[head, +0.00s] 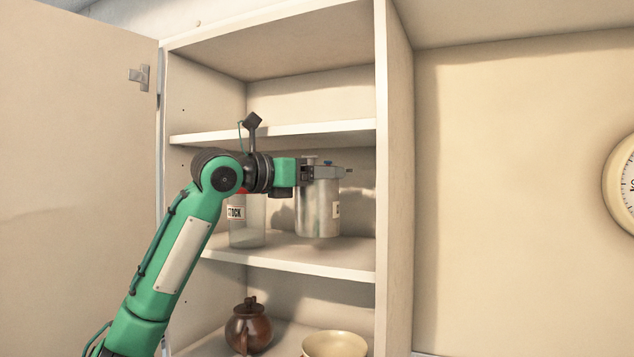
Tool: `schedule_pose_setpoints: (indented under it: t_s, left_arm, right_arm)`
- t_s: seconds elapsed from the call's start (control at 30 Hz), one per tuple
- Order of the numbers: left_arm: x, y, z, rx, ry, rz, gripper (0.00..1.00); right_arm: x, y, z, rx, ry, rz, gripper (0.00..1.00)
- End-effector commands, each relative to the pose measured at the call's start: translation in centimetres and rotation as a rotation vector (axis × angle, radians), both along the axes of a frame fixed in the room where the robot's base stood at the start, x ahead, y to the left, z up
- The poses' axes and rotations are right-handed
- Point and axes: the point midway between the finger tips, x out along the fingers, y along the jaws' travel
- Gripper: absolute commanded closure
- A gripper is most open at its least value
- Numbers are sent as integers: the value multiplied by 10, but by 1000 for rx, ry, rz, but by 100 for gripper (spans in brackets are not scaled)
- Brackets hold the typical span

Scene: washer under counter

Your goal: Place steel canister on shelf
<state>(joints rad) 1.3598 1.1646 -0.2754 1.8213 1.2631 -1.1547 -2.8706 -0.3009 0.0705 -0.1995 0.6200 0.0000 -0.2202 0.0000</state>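The steel canister (318,212) is a shiny metal cylinder with a label at its right edge, inside the open cupboard over the middle shelf (300,256). It is upright. My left gripper (326,172) is at the canister's top, its fingers around the upper part, and looks shut on it. The canister's base appears slightly above the shelf surface, though contact is hard to tell. The gripper and wrist hide part of its top. My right gripper is not in view.
A clear jar (247,226) with a label stands on the middle shelf, left of the canister, partly behind my arm. The lower shelf holds a brown pot (249,326) and a cream bowl (335,344). The cupboard door (75,190) is open at left. A clock (622,184) hangs at right.

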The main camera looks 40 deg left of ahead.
Motion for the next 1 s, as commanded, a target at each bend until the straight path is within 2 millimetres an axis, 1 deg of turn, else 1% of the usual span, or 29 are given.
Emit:
schedule_pose_setpoints:
  t_s: [0.03,0.13,0.33,0.53,0.7,1.0]
  left_arm:
    - [1,0,2,-1,-5,0,93]
    - [2,0,-2,-1,-3,1,93]
    - [2,0,-18,1,0,2,93]
    - [2,1,-29,0,-2,2,93]
    - [1,0,-33,-1,-4,0,93]
    - [1,0,-34,0,-5,0,93]
  right_arm:
    - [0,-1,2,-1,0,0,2]
    - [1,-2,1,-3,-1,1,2]
    - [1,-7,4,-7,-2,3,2]
    - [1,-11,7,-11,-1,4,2]
    - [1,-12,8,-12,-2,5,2]
    - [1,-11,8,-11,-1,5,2]
